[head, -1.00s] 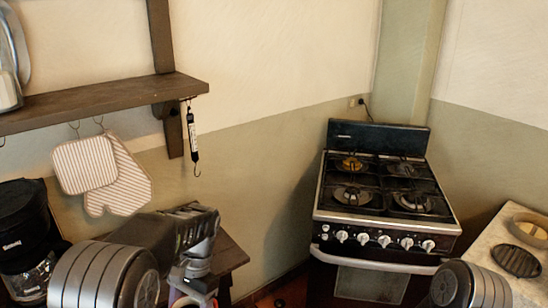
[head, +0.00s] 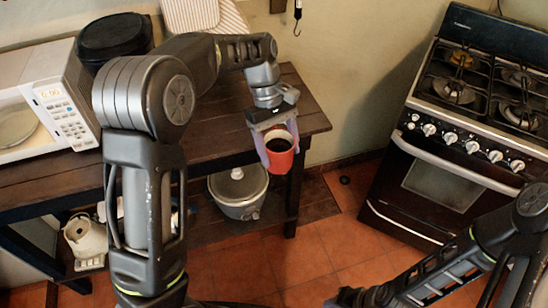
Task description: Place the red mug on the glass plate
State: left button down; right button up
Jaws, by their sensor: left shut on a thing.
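The red mug (head: 279,160) with dark liquid in it is between the fingers of my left gripper (head: 282,146), which is shut on it. The mug looks roughly upright, in front of the right end of the dark wooden table. A pale round dish-like shape (head: 14,126) shows in the front of the white microwave (head: 56,92) at the far left; it may be the glass plate, but I cannot tell surely. My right gripper (head: 346,298) is low at the bottom edge, partly cut off, and its fingers are unclear.
The dark wooden table (head: 222,146) carries the microwave and a black round appliance (head: 115,40). A grey lidded pot (head: 238,190) and a cream kettle (head: 86,238) are on the lower level. The stove (head: 450,150) stands at right. Tiled floor (head: 300,250) lies open between.

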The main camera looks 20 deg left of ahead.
pick_arm(q)
jog(key=a+r+n+t, duration=0.1)
jog(key=r+n, duration=0.1)
jog(key=w+a+r+n+t, duration=0.1)
jog(key=r+n, duration=0.1)
jog(key=n, duration=0.1)
jog(key=w+a+r+n+h, duration=0.1)
jog(key=r+n, duration=0.1)
jog(key=n, duration=0.1)
jog(key=shift+r+t, duration=0.1)
jog(key=shift+t, duration=0.3)
jog(key=s+a+r+n+t+y, duration=0.1)
jog(key=s+a+r+n+t, duration=0.1)
jog(key=a+r+n, duration=0.4)
jog(key=s+a+r+n+t+y, duration=0.1)
jog(key=s+a+r+n, duration=0.1)
jog(key=a+r+n, duration=0.4)
jog(key=a+r, duration=0.4)
jog(key=a, duration=0.5)
jog(key=shift+s+a+r+n+t+p, duration=0.3)
jog(key=shift+a+t, duration=0.1)
